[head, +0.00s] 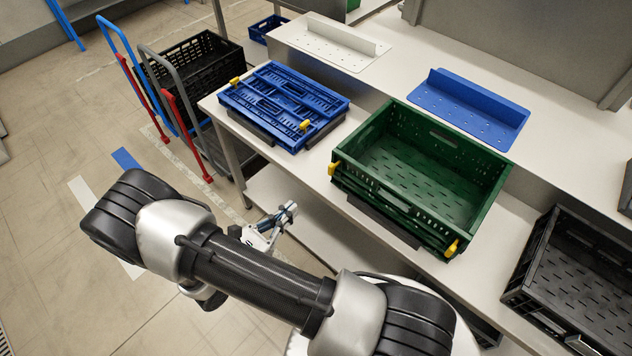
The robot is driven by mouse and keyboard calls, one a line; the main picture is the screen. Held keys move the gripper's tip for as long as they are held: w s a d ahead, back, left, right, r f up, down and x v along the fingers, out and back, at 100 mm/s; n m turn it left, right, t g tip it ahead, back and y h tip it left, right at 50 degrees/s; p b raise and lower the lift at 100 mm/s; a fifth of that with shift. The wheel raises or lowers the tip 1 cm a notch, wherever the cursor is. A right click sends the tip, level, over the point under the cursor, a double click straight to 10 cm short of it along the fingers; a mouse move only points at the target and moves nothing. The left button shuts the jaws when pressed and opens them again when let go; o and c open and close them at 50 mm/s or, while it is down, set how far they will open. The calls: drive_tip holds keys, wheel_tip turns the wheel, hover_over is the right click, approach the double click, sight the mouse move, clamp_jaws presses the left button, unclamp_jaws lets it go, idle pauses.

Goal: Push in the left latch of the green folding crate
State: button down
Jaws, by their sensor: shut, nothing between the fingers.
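The green folding crate (383,195) stands unfolded and upright on the white bench, and it looks empty. Its left latch (334,168) is a yellow tab at the left end of its near side. A second yellow latch (451,248) sits at the right end of that side. My gripper (291,210) is shut and empty, in front of the bench edge. It is apart from the crate, to the left of and lower in the picture than the left latch. My arm hides part of the floor and the lower shelf.
A folded blue crate (270,127) with yellow latches lies on the bench left of the green one. A black crate (528,262) stands at right. A blue perforated plate (452,101) and a white one (307,41) lie behind. Trolleys with red and blue bars stand at left.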

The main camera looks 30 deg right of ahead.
sight(329, 174)
drive_tip(key=b+x, duration=0.2)
drive_tip(key=x, duration=1)
drive_tip(key=shift+w+d, duration=0.1)
drive_tip(key=shift+d, duration=0.3)
drive_tip(key=shift+w+d, duration=0.1)
drive_tip(key=shift+d, duration=0.15)
drive_tip(key=shift+x, duration=1.2)
drive_tip(key=shift+f, duration=0.1)
drive_tip(key=shift+a, duration=0.25)
drive_tip(key=p+v, duration=0.1)
drive_tip(key=v, duration=1.2)
drive_tip(key=shift+a, duration=0.35)
